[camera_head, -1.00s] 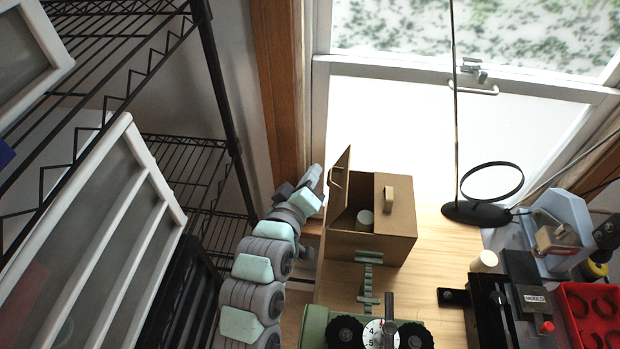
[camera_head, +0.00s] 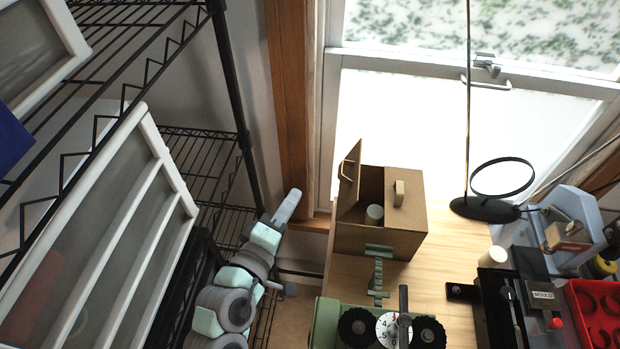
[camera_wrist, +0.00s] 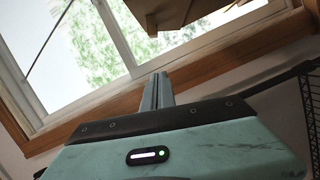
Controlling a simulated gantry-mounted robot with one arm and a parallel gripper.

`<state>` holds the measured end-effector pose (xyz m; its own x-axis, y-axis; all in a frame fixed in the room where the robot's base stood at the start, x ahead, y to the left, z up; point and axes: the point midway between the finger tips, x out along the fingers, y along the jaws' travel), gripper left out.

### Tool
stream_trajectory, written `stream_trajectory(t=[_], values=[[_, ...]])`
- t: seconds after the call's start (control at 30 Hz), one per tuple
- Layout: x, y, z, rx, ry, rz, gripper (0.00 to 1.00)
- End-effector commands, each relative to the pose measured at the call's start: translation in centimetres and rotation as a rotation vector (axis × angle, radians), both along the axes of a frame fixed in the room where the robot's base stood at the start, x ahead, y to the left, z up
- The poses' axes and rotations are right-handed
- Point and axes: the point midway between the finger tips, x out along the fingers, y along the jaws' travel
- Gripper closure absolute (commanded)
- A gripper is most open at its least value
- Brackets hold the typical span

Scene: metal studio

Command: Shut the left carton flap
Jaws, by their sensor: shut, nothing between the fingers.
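The brown carton (camera_head: 378,241) stands on the wooden table in the head view. Its left flap (camera_head: 349,178) is raised and tilted, with a handle on it. Its right flap (camera_head: 406,185) lies flat and shut, with a block handle on top. My gripper (camera_head: 291,198) is left of the carton, clear of the flap, pointing up and right. In the wrist view my gripper (camera_wrist: 157,78) is shut and empty. Brown board (camera_wrist: 180,12), seemingly the carton, shows at the wrist view's top edge.
A green device with dials (camera_head: 392,328) and a green bracket (camera_head: 379,270) are in front of the carton. A black ring stand (camera_head: 485,208) stands to the right. A black wire rack (camera_head: 240,110) is close on the left. A window is behind.

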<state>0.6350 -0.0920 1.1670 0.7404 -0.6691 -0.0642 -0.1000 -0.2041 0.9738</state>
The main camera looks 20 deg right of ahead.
Motion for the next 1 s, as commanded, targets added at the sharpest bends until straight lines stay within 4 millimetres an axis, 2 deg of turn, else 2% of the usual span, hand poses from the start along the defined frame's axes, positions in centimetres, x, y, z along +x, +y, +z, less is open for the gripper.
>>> stream_trajectory(t=[0.27,0.7,0.83,1.0], values=[[1.9,-1.9,-0.1,-0.026,0.015,-0.007,1.00],[7.6,-7.2,-0.6,-0.025,0.015,-0.007,1.00],[6.3,-8.9,-1.0,-0.022,0.015,-0.007,1.00],[5.6,-9.9,-1.3,-0.026,0.014,-0.003,1.00]])
